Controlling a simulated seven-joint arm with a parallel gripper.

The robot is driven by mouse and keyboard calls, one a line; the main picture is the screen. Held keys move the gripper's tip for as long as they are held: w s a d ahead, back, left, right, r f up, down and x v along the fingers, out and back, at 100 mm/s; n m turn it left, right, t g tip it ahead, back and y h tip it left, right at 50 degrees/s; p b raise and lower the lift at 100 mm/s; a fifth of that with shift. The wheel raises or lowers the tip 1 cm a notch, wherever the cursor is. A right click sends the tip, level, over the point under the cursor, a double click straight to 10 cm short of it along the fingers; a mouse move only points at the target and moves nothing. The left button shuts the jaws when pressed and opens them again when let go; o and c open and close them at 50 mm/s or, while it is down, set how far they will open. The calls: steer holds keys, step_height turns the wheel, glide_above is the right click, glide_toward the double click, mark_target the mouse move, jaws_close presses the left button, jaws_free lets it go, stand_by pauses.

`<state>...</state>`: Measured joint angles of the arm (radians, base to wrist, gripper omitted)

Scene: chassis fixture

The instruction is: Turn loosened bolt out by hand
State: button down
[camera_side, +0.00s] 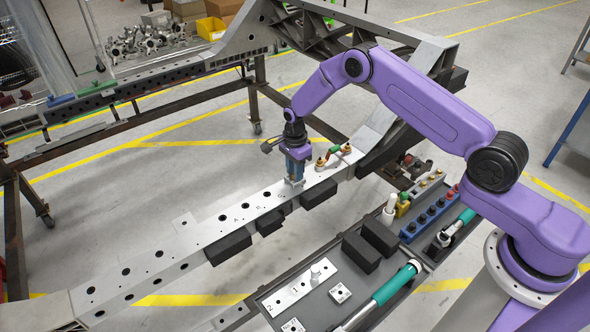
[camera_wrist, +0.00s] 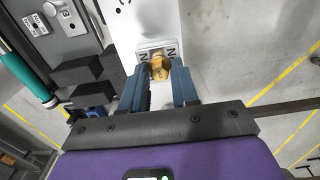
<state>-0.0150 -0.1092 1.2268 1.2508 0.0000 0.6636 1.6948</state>
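A brass-coloured bolt (camera_wrist: 161,68) shows in the wrist view on a light plate marked with an N on each side, on the pale beam (camera_side: 215,222). My gripper (camera_wrist: 161,78) has its two blue fingers on either side of the bolt, with the tips close to its head. In the side view my gripper (camera_side: 295,180) points down at the beam top, and the bolt there is hidden by the fingers.
Brass fittings with a red and green part (camera_side: 333,154) stand on the beam just right of my gripper. Black blocks (camera_side: 228,246) sit along its near side. A tool tray (camera_side: 262,300) holds a teal-handled wrench (camera_side: 392,285), a white hole plate (camera_side: 300,288) and black blocks.

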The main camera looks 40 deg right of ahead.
steer(key=n, duration=0.7)
steer(key=shift+n, duration=0.4)
steer(key=n, duration=0.4)
steer(key=shift+s, duration=0.1)
steer(key=shift+r+n, duration=0.1)
steer(key=shift+n, duration=1.5)
steer(key=shift+n, duration=0.6)
steer(key=n, duration=0.6)
steer(key=shift+r+n, duration=0.1)
steer(key=shift+n, duration=0.2)
steer(key=n, duration=0.7)
steer(key=shift+r, duration=0.1)
